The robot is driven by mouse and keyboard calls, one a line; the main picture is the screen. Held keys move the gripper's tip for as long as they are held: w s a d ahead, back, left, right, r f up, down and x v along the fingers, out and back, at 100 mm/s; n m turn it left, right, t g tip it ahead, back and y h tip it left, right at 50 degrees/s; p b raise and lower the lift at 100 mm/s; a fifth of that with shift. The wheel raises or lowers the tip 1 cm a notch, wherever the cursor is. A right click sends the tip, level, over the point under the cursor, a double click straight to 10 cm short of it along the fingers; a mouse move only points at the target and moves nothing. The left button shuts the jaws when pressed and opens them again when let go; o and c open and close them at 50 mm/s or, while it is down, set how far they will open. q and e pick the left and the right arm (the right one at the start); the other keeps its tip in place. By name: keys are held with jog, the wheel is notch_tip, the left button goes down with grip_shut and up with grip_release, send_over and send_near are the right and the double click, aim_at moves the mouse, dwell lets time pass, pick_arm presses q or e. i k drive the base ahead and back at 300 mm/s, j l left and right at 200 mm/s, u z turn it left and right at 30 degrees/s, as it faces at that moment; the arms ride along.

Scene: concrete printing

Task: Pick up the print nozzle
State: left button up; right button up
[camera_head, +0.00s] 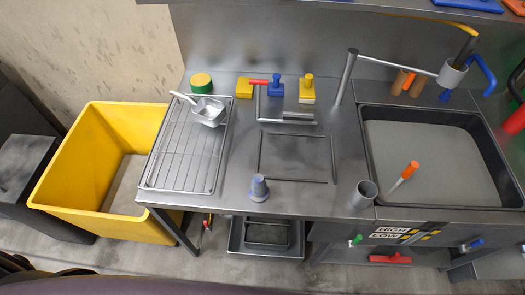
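A small grey tapered piece (259,188), which looks like the print nozzle, stands upright near the front edge of the metal worktop (220,198). A grey open-topped cylinder (363,194) stands farther right by the same edge; I cannot rule out that it belongs to the nozzle. Neither of my grippers shows in the head view, and nothing touches the tapered piece.
A wire rack (180,172) with a metal scoop (208,111) lies left. A dark-rimmed basin (372,150) of grey material holds an orange-handled tool (404,176). A yellow bin (66,181) stands left on the floor. The worktop around the tapered piece is clear.

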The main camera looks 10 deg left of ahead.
aim_at(258, 192)
jog(key=u, duration=0.6)
jog(key=k+l+u, duration=0.15)
jog(key=l+u, duration=0.25)
jog(key=k+l+u, duration=0.2)
jog(key=u, duration=0.25)
jog(key=k+l+u, duration=0.25)
jog(key=u, duration=0.15)
jog(key=k+l, duration=0.15)
jog(key=l, duration=0.2)
jog(key=i+l, duration=0.15)
jog(key=i, duration=0.25)
